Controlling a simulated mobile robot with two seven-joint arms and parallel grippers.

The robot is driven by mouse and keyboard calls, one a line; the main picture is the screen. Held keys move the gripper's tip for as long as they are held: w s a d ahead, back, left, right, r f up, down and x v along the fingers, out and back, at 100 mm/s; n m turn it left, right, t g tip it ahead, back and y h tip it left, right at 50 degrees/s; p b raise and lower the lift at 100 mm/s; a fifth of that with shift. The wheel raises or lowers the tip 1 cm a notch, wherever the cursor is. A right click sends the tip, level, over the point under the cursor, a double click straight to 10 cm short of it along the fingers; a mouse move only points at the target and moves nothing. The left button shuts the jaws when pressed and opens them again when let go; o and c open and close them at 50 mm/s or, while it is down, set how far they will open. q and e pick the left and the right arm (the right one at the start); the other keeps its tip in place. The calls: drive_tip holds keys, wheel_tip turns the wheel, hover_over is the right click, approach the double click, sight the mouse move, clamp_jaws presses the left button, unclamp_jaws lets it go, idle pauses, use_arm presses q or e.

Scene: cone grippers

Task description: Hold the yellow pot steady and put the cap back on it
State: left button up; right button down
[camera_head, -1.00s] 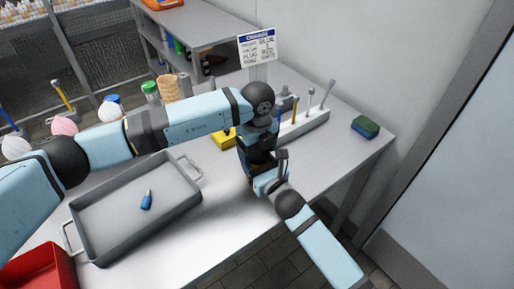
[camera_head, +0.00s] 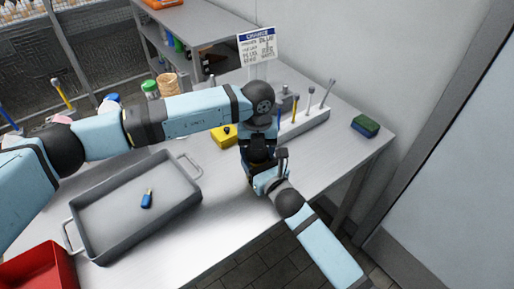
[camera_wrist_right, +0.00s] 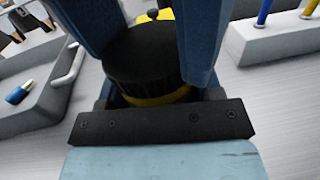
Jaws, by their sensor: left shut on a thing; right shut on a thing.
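The yellow pot (camera_wrist_right: 160,98) shows as a yellow band between the fingers of my right gripper (camera_wrist_right: 162,96), which is shut on it. I cannot tell whether the cap is fully seated. In the head view the left gripper (camera_head: 260,150) points down over the right gripper (camera_head: 266,180) near the table's front edge. The cap (camera_head: 258,156) shows there as a dark patch; the pot is mostly hidden.
A yellow block with a black knob (camera_head: 221,139) stands behind the grippers. A grey rack (camera_head: 306,122) with upright tools is behind right. A grey tray (camera_head: 105,231) with a small blue item (camera_head: 147,199) is left. A green-blue sponge (camera_head: 365,126) lies far right.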

use_arm(q)
drive_tip(key=o, duration=0.8)
drive_tip(key=shift+o, duration=1.1)
drive_tip(key=shift+d, duration=0.1)
drive_tip(key=shift+r, duration=0.15)
wheel_tip(320, 180, up, 4)
drive_tip(key=shift+r, duration=0.15)
drive_tip(key=shift+c, duration=0.4)
